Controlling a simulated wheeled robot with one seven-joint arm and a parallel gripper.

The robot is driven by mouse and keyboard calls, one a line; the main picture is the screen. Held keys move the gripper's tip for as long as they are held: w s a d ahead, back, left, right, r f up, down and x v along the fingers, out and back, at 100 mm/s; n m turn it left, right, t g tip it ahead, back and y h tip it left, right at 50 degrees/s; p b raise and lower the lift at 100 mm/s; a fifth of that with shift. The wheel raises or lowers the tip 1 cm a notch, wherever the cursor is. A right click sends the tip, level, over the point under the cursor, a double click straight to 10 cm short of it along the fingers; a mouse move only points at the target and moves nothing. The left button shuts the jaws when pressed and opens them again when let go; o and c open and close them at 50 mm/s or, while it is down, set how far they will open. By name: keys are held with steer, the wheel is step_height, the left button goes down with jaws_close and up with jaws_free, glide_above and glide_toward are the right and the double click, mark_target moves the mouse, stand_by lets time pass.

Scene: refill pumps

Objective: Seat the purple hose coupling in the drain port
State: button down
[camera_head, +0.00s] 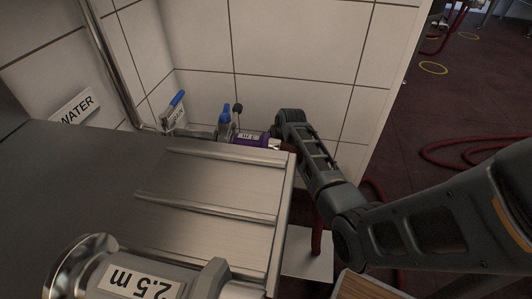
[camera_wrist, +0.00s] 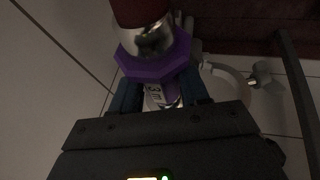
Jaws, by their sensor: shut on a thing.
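In the head view the purple coupling (camera_head: 249,140) shows beyond the metal counter's far edge, beside blue-handled valves. My gripper's fingers are hard to make out there. A small sign (camera_head: 179,115), apparently reading "DRAIN", is on the wall by the left valve (camera_head: 176,100). The drain port's opening is not clearly seen, so I cannot tell whether the coupling touches it.
A ribbed metal counter (camera_head: 215,190) fills the middle. A metal fitting labelled "2.5 m" (camera_head: 140,283) lies in front. A "WATER" sign (camera_head: 75,107) and a vertical pipe (camera_head: 112,60) are at left. Red hose (camera_head: 465,150) lies on the floor at right.

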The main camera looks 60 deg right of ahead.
step_height(320, 180, down, 7)
steer(key=b, duration=0.4)
steer(key=shift+r+b, duration=0.2)
steer(key=shift+b, duration=0.1)
steer(key=shift+f, duration=0.2)
stand_by(0.4)
steer(key=shift+c, duration=2.4)
jaws_free()
steer(key=shift+p+v, duration=1.6)
steer(key=shift+v, duration=2.25)
steer(key=shift+s, duration=0.1)
